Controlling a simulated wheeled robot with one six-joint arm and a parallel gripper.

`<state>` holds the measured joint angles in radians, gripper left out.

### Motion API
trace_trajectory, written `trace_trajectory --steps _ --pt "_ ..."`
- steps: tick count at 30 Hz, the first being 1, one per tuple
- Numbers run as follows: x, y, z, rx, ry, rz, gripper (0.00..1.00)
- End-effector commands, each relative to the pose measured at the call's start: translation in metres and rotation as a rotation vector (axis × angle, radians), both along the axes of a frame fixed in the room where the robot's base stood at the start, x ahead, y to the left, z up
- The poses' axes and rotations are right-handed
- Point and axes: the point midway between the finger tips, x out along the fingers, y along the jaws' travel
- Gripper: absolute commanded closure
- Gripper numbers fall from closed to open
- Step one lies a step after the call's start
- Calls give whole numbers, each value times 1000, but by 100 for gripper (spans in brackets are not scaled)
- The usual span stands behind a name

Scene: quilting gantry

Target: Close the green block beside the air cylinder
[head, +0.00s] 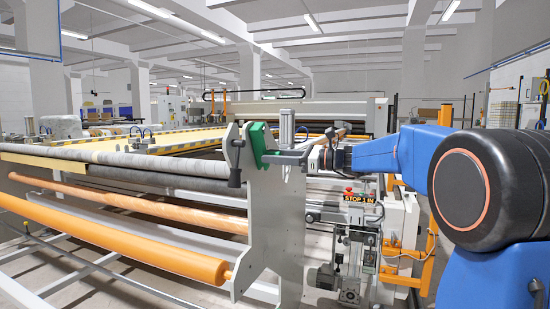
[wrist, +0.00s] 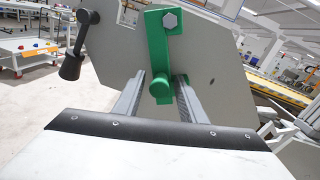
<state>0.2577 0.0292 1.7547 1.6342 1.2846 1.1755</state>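The green block (head: 258,143) is mounted on the pale grey end plate (head: 272,225) of the roller frame, next to the upright air cylinder (head: 287,127). In the wrist view the green block (wrist: 157,50) has a hex bolt at its top right and a round boss at its lower end. My gripper (wrist: 160,82) is open, with one finger on each side of the block's lower part. The right finger is close to the green arm; I cannot tell whether it touches. A gap shows between the left finger and the boss. In the head view my gripper (head: 272,158) is partly hidden at the block.
A black handle (wrist: 72,62) hangs from the plate left of the block; the head view shows it too (head: 235,165). Long rollers, including an orange one (head: 130,245), extend left.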

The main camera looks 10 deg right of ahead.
Motion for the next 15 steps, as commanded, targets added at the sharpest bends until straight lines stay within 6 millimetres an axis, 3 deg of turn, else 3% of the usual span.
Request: trace_trajectory --steps 2,3,7,15 --pt "0 0 0 0 0 0 62" --pt "0 0 0 0 0 0 67" --pt "0 0 0 0 0 1 98" --pt "1 1 0 -6 -7 4 100"
